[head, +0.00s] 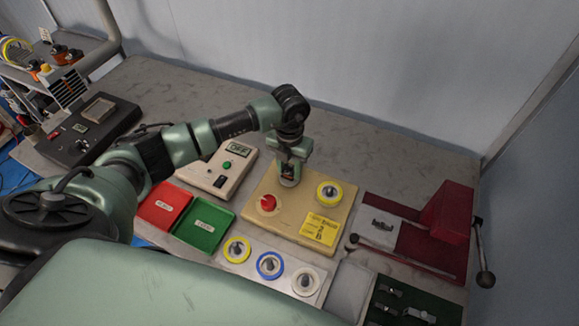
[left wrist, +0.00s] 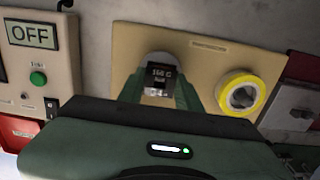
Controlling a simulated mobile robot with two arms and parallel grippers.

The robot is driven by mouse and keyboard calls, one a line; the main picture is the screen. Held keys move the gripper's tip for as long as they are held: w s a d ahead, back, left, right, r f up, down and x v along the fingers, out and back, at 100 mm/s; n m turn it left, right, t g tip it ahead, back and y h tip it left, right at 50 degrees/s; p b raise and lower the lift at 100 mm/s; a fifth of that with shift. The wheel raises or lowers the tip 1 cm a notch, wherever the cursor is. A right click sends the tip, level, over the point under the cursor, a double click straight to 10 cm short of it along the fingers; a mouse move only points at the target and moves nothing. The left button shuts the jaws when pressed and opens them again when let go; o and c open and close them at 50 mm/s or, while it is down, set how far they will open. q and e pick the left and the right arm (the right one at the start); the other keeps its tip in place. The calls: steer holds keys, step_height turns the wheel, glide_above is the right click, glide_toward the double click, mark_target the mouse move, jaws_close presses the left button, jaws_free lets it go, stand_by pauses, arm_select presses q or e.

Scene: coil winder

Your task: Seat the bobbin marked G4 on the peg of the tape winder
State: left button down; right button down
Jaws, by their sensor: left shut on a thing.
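My left gripper (head: 289,179) is over the back left part of the tan winder board (head: 262,228). In the left wrist view, its green fingers (left wrist: 160,91) are shut on a dark block (left wrist: 160,74) with white lettering like "160 G". A pale round part (left wrist: 160,57) shows behind it; I cannot tell whether they are joined. A yellow-rimmed bobbin (head: 329,193) sits on the board's right side, and also shows in the wrist view (left wrist: 241,95). A yellow (head: 237,249), a blue (head: 270,265) and a white bobbin (head: 305,281) sit in a row in front. No G4 mark is readable. My right gripper is out of view.
The board carries a red knob (head: 268,203) and a yellow label (head: 320,229). A control box reading OFF (head: 217,168) and red (head: 163,207) and green (head: 205,224) trays are left. A red fixture (head: 447,212) with a lever stands right. The back table is clear.

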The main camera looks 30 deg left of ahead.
arm_select(q)
steer(key=shift+f, duration=0.3)
steer(key=c, duration=0.9)
jaws_free()
step_height(320, 180, up, 7)
steer(key=shift+f+b, duration=0.2)
steer(key=shift+b, duration=0.95)
steer(key=shift+r, duration=0.65)
